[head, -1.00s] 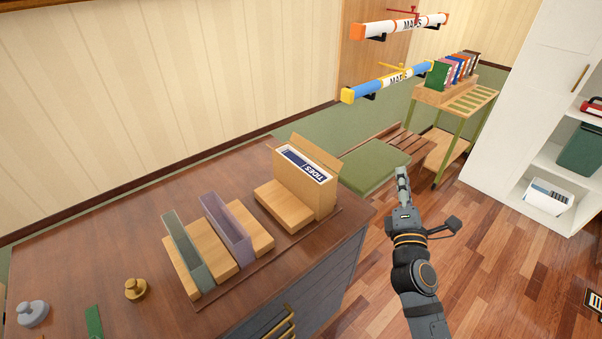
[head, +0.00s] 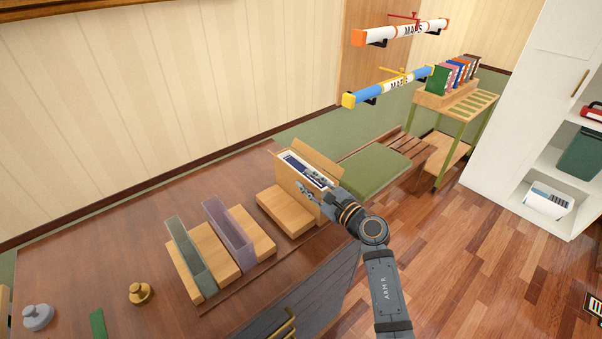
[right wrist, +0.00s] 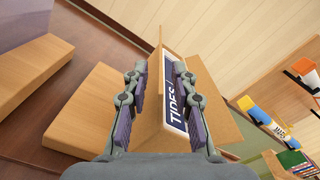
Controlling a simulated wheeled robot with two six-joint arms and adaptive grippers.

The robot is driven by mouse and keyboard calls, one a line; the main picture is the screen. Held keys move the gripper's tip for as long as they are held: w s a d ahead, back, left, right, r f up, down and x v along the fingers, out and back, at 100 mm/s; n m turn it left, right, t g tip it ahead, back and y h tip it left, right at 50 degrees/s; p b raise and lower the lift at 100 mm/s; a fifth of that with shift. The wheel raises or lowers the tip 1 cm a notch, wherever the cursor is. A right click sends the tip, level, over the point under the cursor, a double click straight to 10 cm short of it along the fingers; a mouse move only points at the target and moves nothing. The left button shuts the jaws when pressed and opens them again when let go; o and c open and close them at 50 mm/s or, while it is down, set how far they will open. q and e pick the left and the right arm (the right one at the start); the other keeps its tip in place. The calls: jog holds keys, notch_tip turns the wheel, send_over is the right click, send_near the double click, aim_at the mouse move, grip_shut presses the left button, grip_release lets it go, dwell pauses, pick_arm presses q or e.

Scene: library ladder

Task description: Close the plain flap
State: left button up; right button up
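An upright tan box (head: 290,178) stands at the right end of the dark wooden cabinet top. It holds a dark blue and white item lettered TIDES (right wrist: 177,95). A long plain tan flap (head: 316,158) stands raised along its far side and spreads to the right in the right wrist view (right wrist: 216,92). A small flap (right wrist: 160,38) sticks up at one end. No marking shows on either flap. My right gripper (head: 307,188) is over the box's top opening, fingers apart and empty in the right wrist view (right wrist: 161,78). Contact cannot be told. My left gripper is out of view.
A low tan block (head: 287,212) lies before the box. Purple (head: 229,232) and grey-green (head: 190,257) holders stand to the left. A brass knob (head: 141,293) is nearer. A green-cushioned bench (head: 374,170) lies beyond the cabinet, with tubes (head: 388,87) above.

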jog(key=shift+x, duration=1.7)
grip_shut()
